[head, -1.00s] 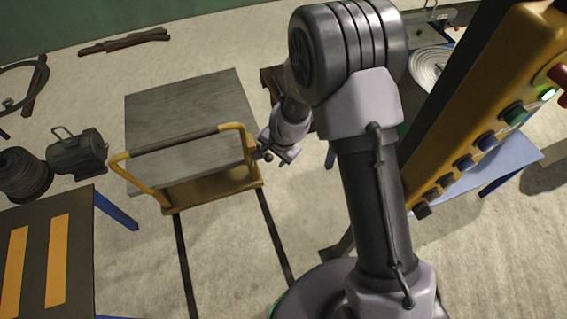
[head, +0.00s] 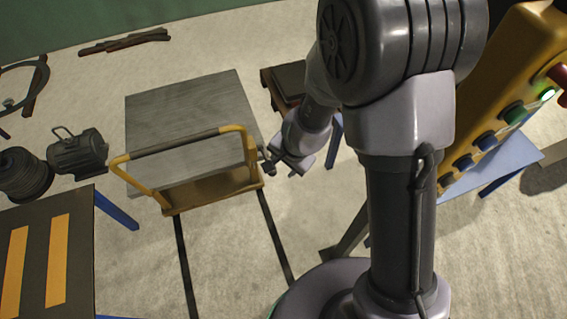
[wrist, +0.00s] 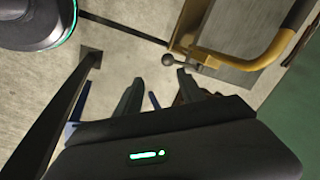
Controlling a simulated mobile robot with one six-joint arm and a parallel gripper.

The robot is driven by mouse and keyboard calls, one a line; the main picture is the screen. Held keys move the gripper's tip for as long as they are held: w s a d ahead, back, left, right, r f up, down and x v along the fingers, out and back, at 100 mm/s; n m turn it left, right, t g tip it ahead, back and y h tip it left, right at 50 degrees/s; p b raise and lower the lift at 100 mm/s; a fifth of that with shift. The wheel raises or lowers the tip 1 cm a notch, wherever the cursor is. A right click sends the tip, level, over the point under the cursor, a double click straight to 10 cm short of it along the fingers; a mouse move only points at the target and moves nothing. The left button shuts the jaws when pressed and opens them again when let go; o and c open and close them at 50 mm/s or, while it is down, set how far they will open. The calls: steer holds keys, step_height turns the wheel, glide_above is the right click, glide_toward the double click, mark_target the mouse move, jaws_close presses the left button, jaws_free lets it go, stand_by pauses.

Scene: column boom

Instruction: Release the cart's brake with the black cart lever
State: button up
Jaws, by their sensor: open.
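The cart (head: 190,110) has a grey deck and a yellow push handle (head: 243,128) with a dark grip. The black cart lever (wrist: 168,60) shows in the wrist view as a short rod with a ball knob beside the yellow frame. My gripper (wrist: 160,78) is open and empty. The knob lies just beyond its fingertips, roughly between them in the picture; no contact is visible. In the head view my gripper (head: 276,166) is at the right end of the cart's handle. There the lever is too small and crowded to make out clearly.
Two dark floor lines (head: 275,235) run from the cart toward me. A striped table (head: 50,250) stands at the lower left, with a motor (head: 78,152) behind it. A yellow control panel (head: 520,70) is at the right.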

steer(key=p+v, duration=1.2)
steer(key=v, duration=0.5)
steer(key=shift+r, duration=0.2)
steer(key=s+r+n+t+y, duration=0.2)
steer(key=s+r, duration=0.1)
steer(key=r, duration=1.2)
steer(key=s+d+r+h, duration=0.1)
steer(key=s+d+r, duration=0.2)
steer(key=s, duration=0.2)
steer(key=s+d+r+n+h, duration=0.1)
steer(key=s+d+r, duration=0.2)
steer(key=s+r, duration=0.1)
steer(key=shift+s+t, duration=0.3)
steer(key=shift+s, duration=0.35)
